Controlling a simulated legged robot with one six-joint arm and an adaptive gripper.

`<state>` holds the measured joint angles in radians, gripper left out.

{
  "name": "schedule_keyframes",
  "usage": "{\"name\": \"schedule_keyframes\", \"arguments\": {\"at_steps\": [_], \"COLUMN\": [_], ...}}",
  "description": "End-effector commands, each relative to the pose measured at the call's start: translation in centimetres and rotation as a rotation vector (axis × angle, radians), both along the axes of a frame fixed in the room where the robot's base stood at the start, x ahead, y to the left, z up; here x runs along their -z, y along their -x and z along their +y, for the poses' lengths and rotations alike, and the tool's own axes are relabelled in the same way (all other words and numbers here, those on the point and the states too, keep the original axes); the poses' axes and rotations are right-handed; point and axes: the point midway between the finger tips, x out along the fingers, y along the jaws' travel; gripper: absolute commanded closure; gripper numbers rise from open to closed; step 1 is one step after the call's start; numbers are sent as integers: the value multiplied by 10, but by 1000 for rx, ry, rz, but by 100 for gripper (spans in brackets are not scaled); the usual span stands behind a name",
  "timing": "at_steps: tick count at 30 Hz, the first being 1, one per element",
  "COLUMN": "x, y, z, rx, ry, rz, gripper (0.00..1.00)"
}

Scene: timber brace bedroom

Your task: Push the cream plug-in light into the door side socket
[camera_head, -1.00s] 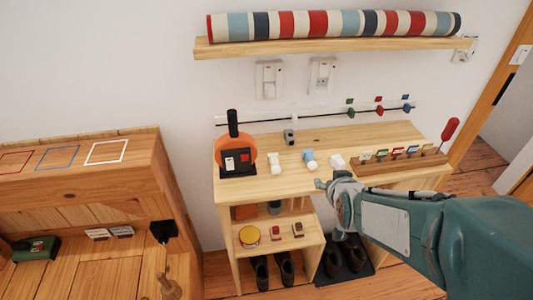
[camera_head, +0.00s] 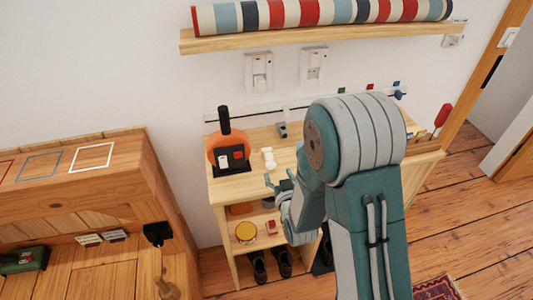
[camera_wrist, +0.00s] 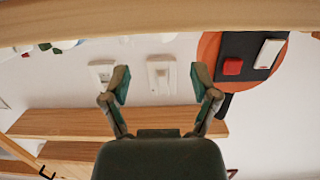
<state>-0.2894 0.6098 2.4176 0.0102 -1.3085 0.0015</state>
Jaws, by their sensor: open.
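A small cream-white plug-in piece (camera_head: 268,157) lies on the wooden table top (camera_head: 240,187), right of the orange disc; I cannot confirm it is the cream light. The pale blue and second white pieces are hidden behind my arm in the head view. My gripper (camera_head: 279,181) is open and empty at the table's front edge, below that white piece. In the wrist view my gripper (camera_wrist: 161,84) has its fingers spread, with nothing between them. Two wall sockets, a left one (camera_head: 258,72) and a right one (camera_head: 313,65), sit above the table; another wall fitting (camera_head: 453,38) is nearer the door.
A wooden wall shelf (camera_head: 330,38) with a striped roll hangs above the sockets. An orange disc with a black block (camera_head: 232,158) and a small grey item (camera_head: 281,130) stand on the table. Lower shelves hold a yellow-topped tin (camera_head: 246,232). A wooden bench (camera_head: 100,200) is at left.

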Motion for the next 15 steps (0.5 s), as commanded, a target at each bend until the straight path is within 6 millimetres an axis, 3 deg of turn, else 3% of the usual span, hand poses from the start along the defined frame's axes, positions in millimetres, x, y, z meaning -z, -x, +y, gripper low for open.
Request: {"name": "schedule_keyframes", "arguments": {"at_steps": [15], "x": [15], "y": [-61], "z": [20], "rx": [-1], "ry": [2], "rz": [-1], "gripper": [23]}}
